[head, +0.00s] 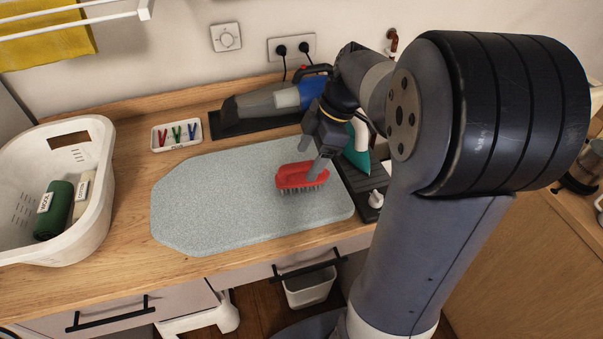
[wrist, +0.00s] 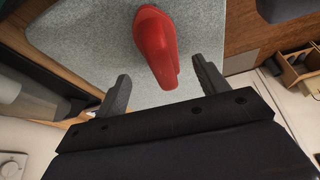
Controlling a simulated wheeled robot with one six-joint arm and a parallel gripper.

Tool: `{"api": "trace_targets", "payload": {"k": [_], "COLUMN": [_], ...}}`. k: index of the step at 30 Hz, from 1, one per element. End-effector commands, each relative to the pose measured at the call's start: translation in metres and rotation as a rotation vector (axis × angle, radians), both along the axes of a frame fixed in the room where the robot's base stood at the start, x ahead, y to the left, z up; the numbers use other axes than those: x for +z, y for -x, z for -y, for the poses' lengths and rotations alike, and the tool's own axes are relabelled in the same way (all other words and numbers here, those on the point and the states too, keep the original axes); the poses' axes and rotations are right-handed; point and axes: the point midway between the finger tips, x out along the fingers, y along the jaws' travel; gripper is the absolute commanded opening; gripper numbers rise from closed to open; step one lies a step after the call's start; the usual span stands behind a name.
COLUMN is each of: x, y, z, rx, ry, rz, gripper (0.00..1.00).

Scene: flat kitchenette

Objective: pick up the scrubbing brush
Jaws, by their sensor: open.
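The scrubbing brush (head: 300,177) has a red body and grey bristles. It sits bristles down on the grey speckled ironing pad (head: 215,205), near the pad's right part. My gripper (head: 319,157) is right at the brush in the head view, close above it. In the wrist view the red brush (wrist: 156,45) lies ahead of and between the two open fingers of my gripper (wrist: 163,85), nearer the right finger. No contact with the brush is visible. Its bristles are hidden in the wrist view.
A white basket (head: 95,195) with rolled cloths stands at the left. A small tray (head: 176,135) of coloured pegs and a blue handheld vacuum (head: 265,102) stand behind the pad. A teal iron (head: 357,150) stands just right of my gripper. The pad's left half is clear.

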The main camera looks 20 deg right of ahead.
Motion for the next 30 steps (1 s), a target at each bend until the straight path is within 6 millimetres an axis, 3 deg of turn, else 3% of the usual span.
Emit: {"api": "trace_targets", "payload": {"k": [12,20,30], "x": [-0.045,-0.047,-0.047], "y": [0.001,0.001,0.0], "z": [-0.023,-0.023,-0.023], "rx": [0.0,0.0,0.0], "ry": [0.0,0.0,0.0], "rz": [-0.002,0.0,0.0], "gripper": [0.69,0.69,0.41]}}
